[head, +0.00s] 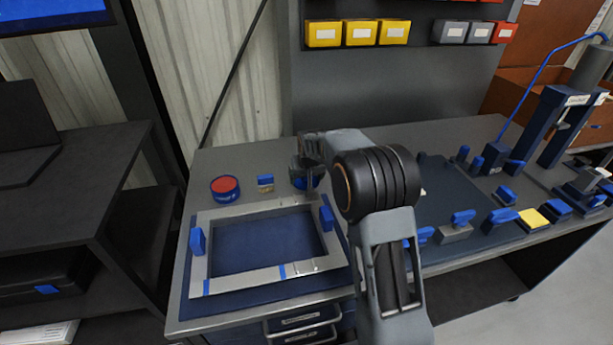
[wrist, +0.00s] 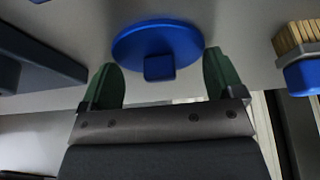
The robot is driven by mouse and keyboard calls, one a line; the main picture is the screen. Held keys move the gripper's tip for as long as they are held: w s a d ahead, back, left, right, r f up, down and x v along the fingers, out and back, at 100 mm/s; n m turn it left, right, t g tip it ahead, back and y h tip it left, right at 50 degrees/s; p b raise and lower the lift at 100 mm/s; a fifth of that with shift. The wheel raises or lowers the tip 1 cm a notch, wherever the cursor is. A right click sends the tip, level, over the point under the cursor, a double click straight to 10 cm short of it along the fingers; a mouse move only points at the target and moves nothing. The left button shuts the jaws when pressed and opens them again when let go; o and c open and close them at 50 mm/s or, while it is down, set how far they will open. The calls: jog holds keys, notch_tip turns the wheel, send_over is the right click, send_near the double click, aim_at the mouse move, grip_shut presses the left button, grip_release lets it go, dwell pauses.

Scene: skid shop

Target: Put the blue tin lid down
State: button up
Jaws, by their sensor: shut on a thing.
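The blue tin lid (wrist: 157,42) is a round blue disc with a squarish knob, seen in the wrist view between the two green fingers of my gripper (wrist: 160,78). My gripper is shut on it. In the head view my gripper (head: 308,180) is over the back of the bench, and the lid is mostly hidden behind it. I cannot tell whether the lid touches the bench top. A round blue tin with a red top face (head: 225,188) stands on the bench to the left of my gripper.
A blue brush (head: 265,182) with tan bristles stands between the tin and my gripper; it also shows in the wrist view (wrist: 302,70). A grey frame (head: 200,262) with blue clamps lies in front. Blue fittings (head: 503,216) fill the bench's right side.

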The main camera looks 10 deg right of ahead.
jog(key=o, duration=0.7)
jog(key=shift+c, duration=0.2)
jog(key=shift+r, duration=0.1)
jog(key=v, duration=1.1)
jog(key=shift+g, duration=0.8)
jog(key=s+f, duration=0.1)
jog(key=s, duration=0.8)
jog(key=s+f, duration=0.1)
jog(key=s, duration=0.8)
jog(key=s+f+p, duration=0.1)
jog(key=s, duration=0.9)
jog(key=shift+s+d+f, duration=0.1)
jog(key=shift+f, duration=0.05)
